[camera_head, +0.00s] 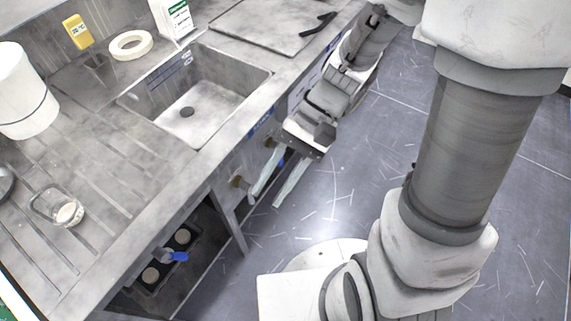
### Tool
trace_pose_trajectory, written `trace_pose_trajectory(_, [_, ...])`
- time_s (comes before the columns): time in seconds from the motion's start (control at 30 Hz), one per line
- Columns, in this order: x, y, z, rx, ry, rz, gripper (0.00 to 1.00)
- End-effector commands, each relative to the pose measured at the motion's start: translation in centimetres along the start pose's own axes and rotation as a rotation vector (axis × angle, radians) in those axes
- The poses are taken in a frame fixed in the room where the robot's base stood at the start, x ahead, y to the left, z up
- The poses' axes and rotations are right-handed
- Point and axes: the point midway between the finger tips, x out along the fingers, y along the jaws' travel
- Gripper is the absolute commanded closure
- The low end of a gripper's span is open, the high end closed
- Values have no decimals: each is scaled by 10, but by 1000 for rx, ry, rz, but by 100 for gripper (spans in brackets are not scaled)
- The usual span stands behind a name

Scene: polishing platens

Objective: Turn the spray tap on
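Two small brownish knobs show on the front panel below the sink, a nearer one (237,181) and a farther one (269,142). I cannot tell which of them, if either, is the spray tap; no label is readable. My gripper (264,201) is in front of this panel, pointing down toward the lower left. Its two pale fingers are apart with nothing between them. The left finger is close to the nearer knob, to its right in the picture; I cannot tell whether they touch. The gripper body partly covers the panel near the farther knob.
The floor (330,205) right of the gripper is clear.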

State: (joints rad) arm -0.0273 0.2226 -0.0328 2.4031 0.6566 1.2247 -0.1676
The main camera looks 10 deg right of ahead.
Motion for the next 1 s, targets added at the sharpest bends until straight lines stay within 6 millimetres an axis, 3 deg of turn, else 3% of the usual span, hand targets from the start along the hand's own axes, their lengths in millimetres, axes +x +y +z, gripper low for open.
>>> trace_pose_trajectory(0.33, [-32, 2, 14, -81, 140, 81, 63])
trace_pose_trajectory(0.8, [-38, 3, 16, -98, 172, 100, 63])
trace_pose_trajectory(1.0, [-38, 3, 16, -98, 172, 100, 97])
